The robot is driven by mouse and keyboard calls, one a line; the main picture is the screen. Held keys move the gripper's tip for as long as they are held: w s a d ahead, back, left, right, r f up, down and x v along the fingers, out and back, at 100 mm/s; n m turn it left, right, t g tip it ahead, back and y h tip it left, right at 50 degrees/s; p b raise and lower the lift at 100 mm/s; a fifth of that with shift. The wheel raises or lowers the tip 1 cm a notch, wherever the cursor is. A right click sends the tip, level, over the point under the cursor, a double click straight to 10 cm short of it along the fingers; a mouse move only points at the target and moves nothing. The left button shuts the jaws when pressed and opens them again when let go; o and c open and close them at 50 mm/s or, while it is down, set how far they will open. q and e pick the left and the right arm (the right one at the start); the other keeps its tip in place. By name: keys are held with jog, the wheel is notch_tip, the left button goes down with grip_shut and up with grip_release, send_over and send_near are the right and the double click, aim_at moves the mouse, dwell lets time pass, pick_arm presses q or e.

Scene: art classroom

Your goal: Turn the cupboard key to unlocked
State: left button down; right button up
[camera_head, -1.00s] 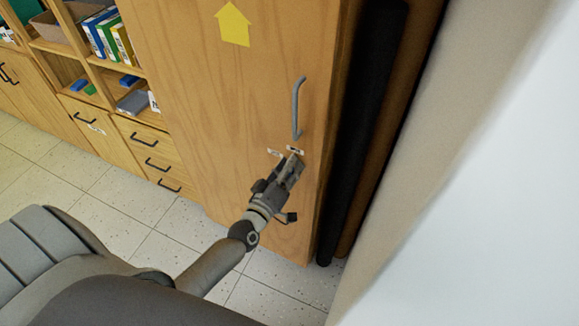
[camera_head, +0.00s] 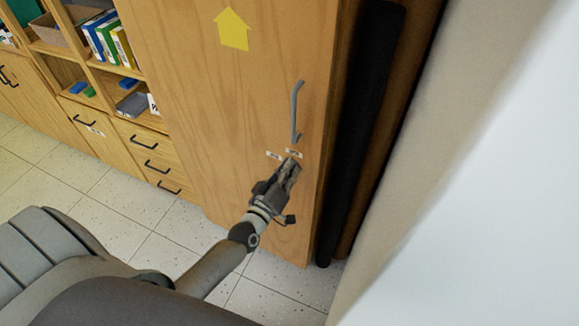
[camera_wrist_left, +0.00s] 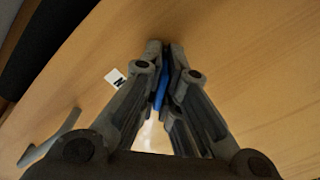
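The tall wooden cupboard door (camera_head: 200,110) has a grey vertical handle (camera_head: 296,112). Two small white labels lie below the handle, a left one (camera_head: 273,155) and a right one (camera_head: 293,153). My left gripper (camera_head: 292,165) is at the door just under the labels. In the left wrist view its fingers (camera_wrist_left: 166,75) are close together with a blue piece (camera_wrist_left: 162,90) between them, which looks like the key. The lock and the rest of the key are hidden by the fingers. A label (camera_wrist_left: 115,78) and the handle (camera_wrist_left: 50,138) also show there. My right gripper is not in view.
A dark upright roll (camera_head: 362,130) stands right of the cupboard, beside a pale wall (camera_head: 450,150). Shelves with binders (camera_head: 108,40) and drawers (camera_head: 150,150) are at the left. The tiled floor (camera_head: 110,200) is clear there.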

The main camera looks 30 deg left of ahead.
pick_arm(q)
jog(key=m+p, duration=0.1)
jog(key=m, duration=0.1)
jog(key=m+p, duration=0.1)
jog(key=m, duration=0.1)
jog(key=shift+s+f, duration=0.15)
jog(key=shift+f, duration=0.05)
jog(key=m+p, duration=0.1)
jog(key=m, duration=0.2)
jog(key=shift+a+f, duration=0.1)
jog(key=shift+m, duration=0.4)
jog(key=c, duration=1.6)
grip_release()
jog(key=shift+a+f, duration=0.1)
jog(key=shift+c, duration=0.2)
